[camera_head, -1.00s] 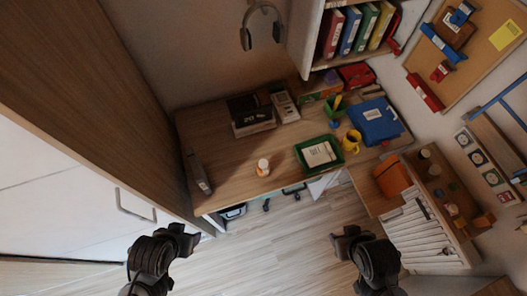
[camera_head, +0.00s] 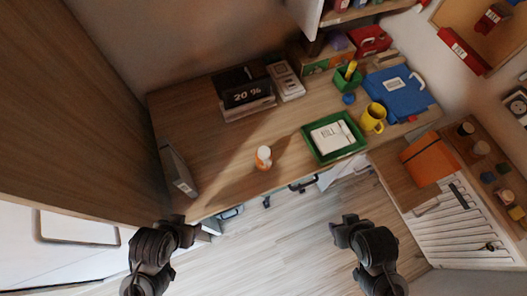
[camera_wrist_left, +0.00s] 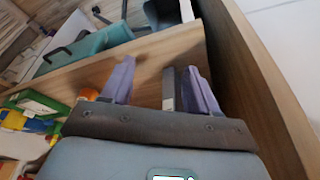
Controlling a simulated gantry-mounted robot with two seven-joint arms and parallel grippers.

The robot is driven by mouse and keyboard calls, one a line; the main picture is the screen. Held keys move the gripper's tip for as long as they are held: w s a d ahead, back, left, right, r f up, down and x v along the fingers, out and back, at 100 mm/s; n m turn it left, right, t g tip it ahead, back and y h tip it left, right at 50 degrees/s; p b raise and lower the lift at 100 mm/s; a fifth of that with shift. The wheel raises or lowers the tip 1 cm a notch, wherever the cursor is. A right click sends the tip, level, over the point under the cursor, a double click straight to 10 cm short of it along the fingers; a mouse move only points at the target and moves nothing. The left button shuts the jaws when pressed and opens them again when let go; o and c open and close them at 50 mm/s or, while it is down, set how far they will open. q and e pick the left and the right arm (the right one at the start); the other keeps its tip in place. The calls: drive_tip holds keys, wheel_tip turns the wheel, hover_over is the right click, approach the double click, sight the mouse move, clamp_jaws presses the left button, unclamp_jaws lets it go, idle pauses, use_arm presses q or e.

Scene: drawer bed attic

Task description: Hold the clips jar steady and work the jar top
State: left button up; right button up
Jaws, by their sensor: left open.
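The clips jar (camera_head: 263,160), small and orange with a white top, stands upright near the front edge of the desk in the head view. Nothing holds it. In the left wrist view an orange bit (camera_wrist_left: 90,94) beside the left finger may be the jar, partly hidden. My left gripper (camera_head: 188,232) is open and empty, in front of the desk, below and left of the jar; its two fingers (camera_wrist_left: 160,78) show apart in the wrist view. My right gripper (camera_head: 343,230) is over the floor, below and right of the jar, with nothing visible in it; its jaw gap is unclear.
The desk (camera_head: 215,155) is bare around the jar. A green tray (camera_head: 313,150) with a white item is right of it, and a yellow mug (camera_head: 373,116) beyond. A grey binder (camera_head: 178,172) stands at the left end, by the wooden cabinet.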

use_arm(q)
drive_tip(key=o, duration=0.3)
drive_tip(key=shift+w+a+r, duration=0.1)
drive_tip(key=shift+w, duration=0.1)
drive_tip(key=shift+o, duration=1.4)
drive_tip(key=shift+w, duration=0.2)
drive_tip(key=m+t+h, duration=0.3)
drive_tip(key=t+h, duration=0.2)
drive_tip(key=t, duration=0.4)
approach(264, 157)
wheel_tip(264, 157, down, 4)
drive_tip(key=x, duration=1.1)
drive_tip(key=shift+w+a, duration=0.25)
drive_tip(key=shift+w, duration=0.2)
drive_tip(key=c, duration=1.2)
